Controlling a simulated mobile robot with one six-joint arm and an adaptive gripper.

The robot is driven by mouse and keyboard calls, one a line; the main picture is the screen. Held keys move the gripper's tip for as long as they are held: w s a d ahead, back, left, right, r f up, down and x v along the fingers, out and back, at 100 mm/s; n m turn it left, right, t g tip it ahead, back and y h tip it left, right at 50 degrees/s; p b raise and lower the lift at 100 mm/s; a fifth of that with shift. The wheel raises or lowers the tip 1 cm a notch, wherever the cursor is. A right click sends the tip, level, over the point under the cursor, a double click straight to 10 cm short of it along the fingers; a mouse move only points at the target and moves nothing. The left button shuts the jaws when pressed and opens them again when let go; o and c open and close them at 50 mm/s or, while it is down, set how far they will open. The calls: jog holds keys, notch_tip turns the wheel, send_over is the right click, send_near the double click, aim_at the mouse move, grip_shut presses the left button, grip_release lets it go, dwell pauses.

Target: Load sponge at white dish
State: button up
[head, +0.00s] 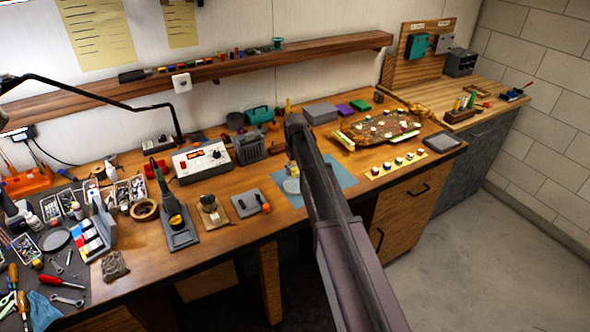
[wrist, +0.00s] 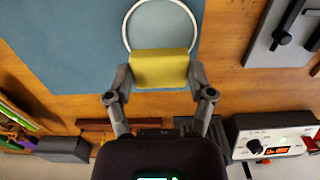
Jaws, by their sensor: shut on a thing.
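A yellow sponge (wrist: 160,69) is held between the two fingertips of my gripper (wrist: 160,76) in the wrist view. The white dish (wrist: 129,22) shows as a pale round rim just beyond the sponge. The sponge overlaps the dish's edge in this view; I cannot tell whether they touch or how high the sponge is. In the head view the dish (head: 291,187) sits on the blue mat (head: 341,177), beside my arm. My arm hides much of the gripper and sponge there.
A soldering station (head: 203,160) stands to the left at the back; it also shows in the wrist view (wrist: 271,137). A grey stand (head: 245,204) lies left of the mat. A row of small pots (head: 398,163) and a wooden board (head: 375,130) are to the right. The mat's right part is clear.

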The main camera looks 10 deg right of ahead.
aim_at(296, 187)
jog(key=shift+f+b, duration=2.55)
jog(key=shift+f, duration=0.2)
jog(key=shift+f+b, duration=0.5)
jog(key=shift+b, duration=0.05)
dwell(0.9)
jog(key=shift+r, duration=0.1)
jog(key=shift+r+p, duration=3.4)
jog(key=shift+p, duration=0.15)
